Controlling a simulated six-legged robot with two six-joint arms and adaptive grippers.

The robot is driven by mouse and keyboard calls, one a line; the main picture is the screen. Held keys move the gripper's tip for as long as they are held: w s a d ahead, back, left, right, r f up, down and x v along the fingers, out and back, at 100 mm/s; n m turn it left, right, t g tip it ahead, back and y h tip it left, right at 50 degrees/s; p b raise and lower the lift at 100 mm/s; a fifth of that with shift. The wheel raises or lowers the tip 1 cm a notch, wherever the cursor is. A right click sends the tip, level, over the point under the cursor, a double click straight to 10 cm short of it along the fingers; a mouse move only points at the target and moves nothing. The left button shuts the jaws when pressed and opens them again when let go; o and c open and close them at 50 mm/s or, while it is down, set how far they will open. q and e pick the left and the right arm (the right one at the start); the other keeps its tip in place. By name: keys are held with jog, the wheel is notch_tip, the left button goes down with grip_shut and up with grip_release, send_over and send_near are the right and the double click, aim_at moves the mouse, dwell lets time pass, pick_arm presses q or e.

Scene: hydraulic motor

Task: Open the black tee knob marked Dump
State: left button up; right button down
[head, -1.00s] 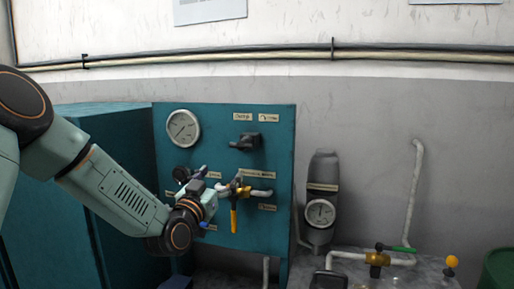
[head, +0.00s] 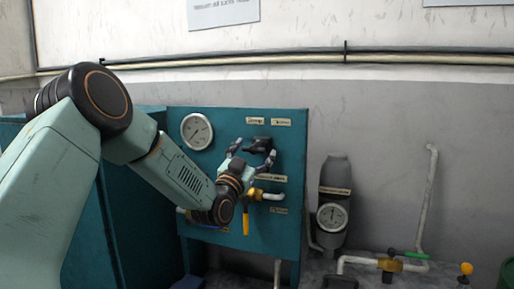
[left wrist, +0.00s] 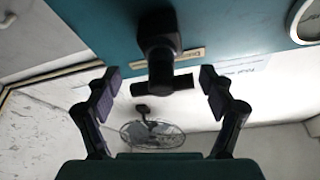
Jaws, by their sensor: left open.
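The black tee knob (head: 258,145) sticks out of the upper part of the teal panel (head: 290,230), below two small labels. Their lettering is too blurred to read. In the left wrist view the black tee knob (left wrist: 158,50) shows its stem and crossbar. My left gripper (head: 252,155) is open in front of the knob. In the left wrist view the fingers of my left gripper (left wrist: 158,88) stand on either side of the crossbar, apart from it. My right gripper is in neither view.
A round gauge (head: 197,131) sits on the panel left of the knob. A yellow-handled valve (head: 246,220) hangs below my gripper. A grey cylinder with a gauge (head: 333,200) and a green-handled valve (head: 391,263) stand to the right. A fan (left wrist: 152,134) shows in the left wrist view.

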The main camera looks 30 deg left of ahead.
pick_arm(q)
jog(key=shift+w+a+r, duration=0.2)
jog(key=shift+w+a, duration=0.15)
jog(key=shift+w+d, duration=0.3)
jog(key=shift+d, duration=0.05)
jog(key=shift+c, duration=0.4)
jog(key=shift+s+a, duration=0.25)
jog(key=c, duration=0.6)
jog(key=shift+d+r, duration=0.1)
jog(key=shift+d, duration=0.05)
jog(key=c, duration=0.3)
jog(key=shift+c, duration=1.2)
